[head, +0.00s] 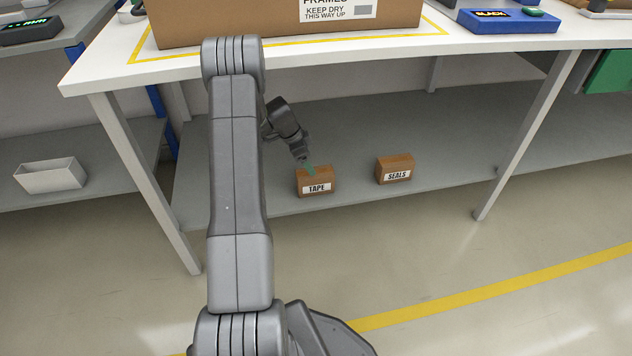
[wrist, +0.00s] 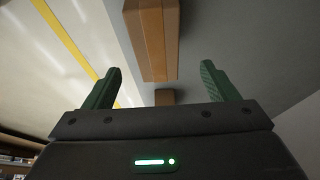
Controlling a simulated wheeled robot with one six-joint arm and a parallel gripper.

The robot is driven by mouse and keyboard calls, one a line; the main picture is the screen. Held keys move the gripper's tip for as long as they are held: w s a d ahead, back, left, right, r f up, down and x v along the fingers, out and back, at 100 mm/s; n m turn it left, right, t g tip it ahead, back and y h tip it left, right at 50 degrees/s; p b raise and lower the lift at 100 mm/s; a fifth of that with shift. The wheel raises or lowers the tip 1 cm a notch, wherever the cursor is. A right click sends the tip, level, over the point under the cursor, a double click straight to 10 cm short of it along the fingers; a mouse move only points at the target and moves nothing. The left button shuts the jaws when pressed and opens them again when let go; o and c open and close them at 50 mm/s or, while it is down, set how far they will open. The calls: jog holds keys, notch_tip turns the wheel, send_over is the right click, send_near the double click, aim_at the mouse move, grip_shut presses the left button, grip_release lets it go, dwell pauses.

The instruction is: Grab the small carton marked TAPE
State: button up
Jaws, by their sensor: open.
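The small brown carton marked TAPE (head: 316,183) sits upright on the grey lower shelf under the white table, near the shelf's front edge. My gripper (head: 309,168) reaches in under the tabletop, and its green fingers are at the carton's top in the head view. In the wrist view my gripper (wrist: 160,68) is open and empty. A brown carton, which looks like TAPE (wrist: 152,40), shows ahead in the gap between the two fingers. Whether the fingers touch it I cannot tell.
A similar carton marked SEALS (head: 394,169) stands to the right on the same shelf (head: 450,150). The white tabletop (head: 480,45) is above my gripper, with a large FRAMES box (head: 230,25) on it. Table legs (head: 145,185) flank the shelf. A grey bin (head: 50,175) sits at left.

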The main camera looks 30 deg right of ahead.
aim_at(317, 177)
jog(key=x, duration=0.4)
jog(key=shift+b, duration=0.4)
jog(key=shift+b+x, duration=1.05)
jog(key=shift+x, duration=1.5)
jog(key=shift+s+a+f+b, duration=0.2)
jog(key=shift+f+b, duration=0.15)
jog(key=shift+b, duration=0.35)
jog(key=c, duration=1.1)
jog(key=shift+c, duration=0.8)
jog(key=shift+r, duration=0.15)
